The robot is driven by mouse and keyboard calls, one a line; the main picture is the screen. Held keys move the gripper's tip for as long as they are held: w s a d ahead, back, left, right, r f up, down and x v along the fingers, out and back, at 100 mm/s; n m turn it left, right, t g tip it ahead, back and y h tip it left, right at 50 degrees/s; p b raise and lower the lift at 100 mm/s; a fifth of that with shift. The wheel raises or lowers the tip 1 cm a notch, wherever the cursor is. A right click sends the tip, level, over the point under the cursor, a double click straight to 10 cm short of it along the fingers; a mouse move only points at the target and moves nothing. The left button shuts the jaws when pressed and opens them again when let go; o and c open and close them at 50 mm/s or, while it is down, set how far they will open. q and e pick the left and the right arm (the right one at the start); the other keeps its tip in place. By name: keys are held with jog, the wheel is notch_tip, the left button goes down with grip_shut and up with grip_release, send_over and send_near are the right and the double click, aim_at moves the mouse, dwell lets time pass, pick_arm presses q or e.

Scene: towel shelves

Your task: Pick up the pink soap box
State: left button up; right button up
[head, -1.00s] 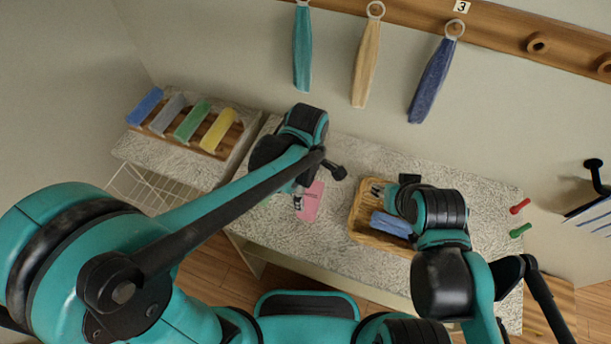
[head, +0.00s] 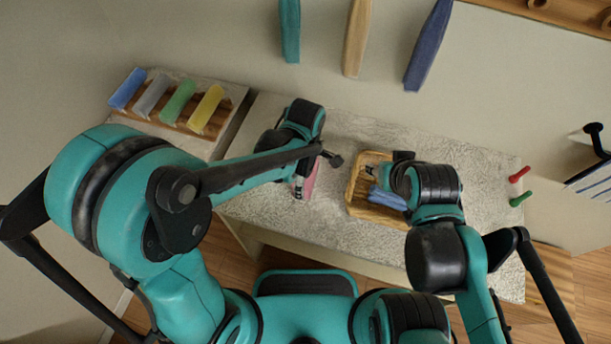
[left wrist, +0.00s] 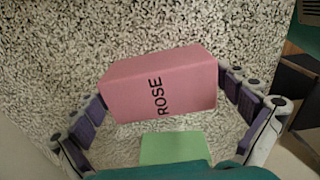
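The pink soap box (left wrist: 160,85), marked ROSE, shows large in the left wrist view. The fingers of my left gripper (left wrist: 160,90) lie against its two ends, apparently shut on it. In the head view, part of the pink soap box (head: 311,181) shows beside my left gripper (head: 300,186); my arm hides the rest. Whether it is clear of the countertop is hard to tell. My right gripper (head: 373,170) is over the wooden tray, by a blue item; its fingers are too small and covered to read.
The wooden tray (head: 354,196) holds the blue item (head: 388,198) on the speckled counter (head: 460,180). A red peg (head: 519,174) and a green peg (head: 521,196) are at the right. Rolled towels (head: 180,102) sit on the left shelf. Towels (head: 357,38) hang on the wall.

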pick_arm(q)
jog(key=c, duration=0.9)
jog(key=shift+o, duration=0.2)
jog(key=shift+r, duration=0.15)
